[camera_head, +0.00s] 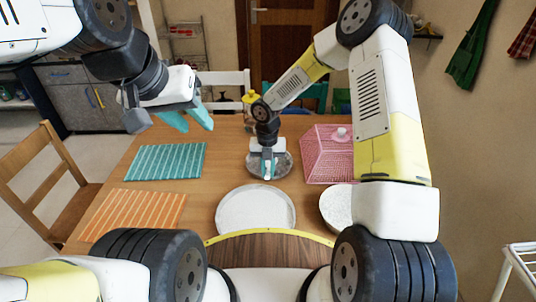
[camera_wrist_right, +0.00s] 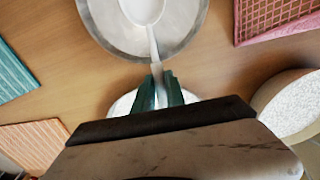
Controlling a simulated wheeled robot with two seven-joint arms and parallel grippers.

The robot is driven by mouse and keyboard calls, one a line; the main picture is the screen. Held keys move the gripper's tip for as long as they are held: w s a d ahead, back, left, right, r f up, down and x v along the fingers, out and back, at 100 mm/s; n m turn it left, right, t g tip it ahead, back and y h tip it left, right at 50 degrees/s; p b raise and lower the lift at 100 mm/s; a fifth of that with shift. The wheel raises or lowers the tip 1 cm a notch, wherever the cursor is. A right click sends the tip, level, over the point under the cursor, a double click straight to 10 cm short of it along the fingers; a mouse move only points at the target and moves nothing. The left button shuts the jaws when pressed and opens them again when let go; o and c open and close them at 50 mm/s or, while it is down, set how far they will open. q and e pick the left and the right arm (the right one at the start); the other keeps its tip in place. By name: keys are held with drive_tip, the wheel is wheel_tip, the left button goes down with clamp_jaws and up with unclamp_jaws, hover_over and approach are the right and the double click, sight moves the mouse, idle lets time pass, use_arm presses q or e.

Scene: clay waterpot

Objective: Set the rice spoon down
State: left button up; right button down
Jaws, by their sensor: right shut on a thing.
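The white rice spoon (camera_wrist_right: 153,45) shows in the right wrist view. Its handle is between the teal fingers of my right gripper (camera_wrist_right: 160,90), which is shut on it. The spoon's bowl end lies over a round metal dish (camera_wrist_right: 187,38); I cannot tell whether it touches. In the head view my right gripper (camera_head: 268,170) points down over this dish (camera_head: 286,167), and the spoon is mostly hidden there. My left gripper (camera_head: 188,119) is raised above the back left of the table, empty, with its teal fingers apart.
On the wooden table (camera_head: 222,178) are a teal striped mat (camera_head: 166,161), an orange striped mat (camera_head: 130,212), a white round plate (camera_head: 255,210), a white-filled bowl (camera_head: 337,207) and a pink mesh cover (camera_head: 325,158). A wooden chair (camera_head: 50,185) stands at left.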

drive_tip(key=shift+f, duration=0.1)
drive_tip(key=c, duration=1.4)
unclamp_jaws()
